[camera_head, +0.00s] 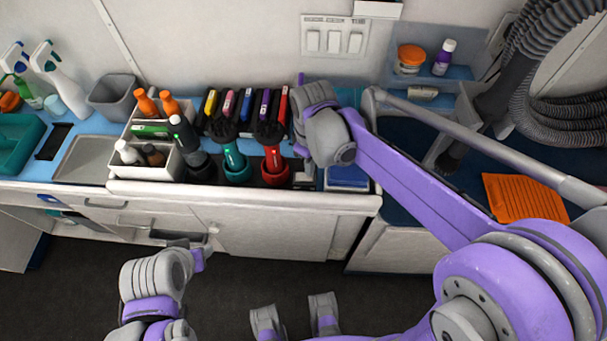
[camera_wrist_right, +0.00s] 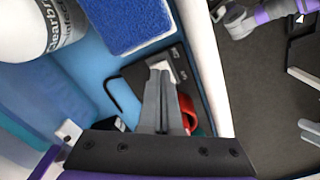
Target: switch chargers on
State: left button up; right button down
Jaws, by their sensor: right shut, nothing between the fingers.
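A teal clipper (camera_head: 233,160) and a red clipper (camera_head: 272,165) stand in dark holders at the counter's front. Right of the red clipper is a small dark box with a pale switch (camera_head: 304,178); it also shows in the right wrist view (camera_wrist_right: 178,66). My right gripper (camera_wrist_right: 162,78) is shut and empty, its tips over this box at the pale switch. I cannot tell whether they touch it. In the head view my right wrist hides most of the fingers. My left gripper (camera_head: 182,243) hangs low in front of the cabinet, away from the counter; its jaw opening is unclear.
A blue sponge (camera_wrist_right: 125,22) lies beside the switch box. A white bottle (camera_wrist_right: 35,30) is close to it. Several colored tools (camera_head: 240,104) stand in a rack behind the clippers. A three-switch panel (camera_head: 333,39) is on the wall. Open floor lies before the cabinet.

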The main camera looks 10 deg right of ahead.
jog(key=shift+f+b, duration=0.75)
jog(key=shift+f, duration=0.3)
dwell(0.7)
jog(key=shift+r, duration=0.15)
jog(key=shift+r+p, duration=2.5)
jog(key=shift+r, duration=0.95)
jog(key=s+d+m, duration=0.1)
jog(key=s, duration=0.1)
jog(key=s+d+r+m+t, duration=0.1)
jog(key=s, duration=0.1)
jog(key=s+d+m+t, duration=0.1)
jog(key=s+m, duration=0.1)
jog(key=s, duration=0.1)
jog(key=shift+d+r+p, duration=0.35)
jog(key=s+d+f+m+t, duration=0.2)
jog(key=s+d+m+t, duration=0.1)
jog(key=s, duration=0.4)
jog(key=shift+m+p, duration=0.3)
jog(key=shift+m, duration=0.6)
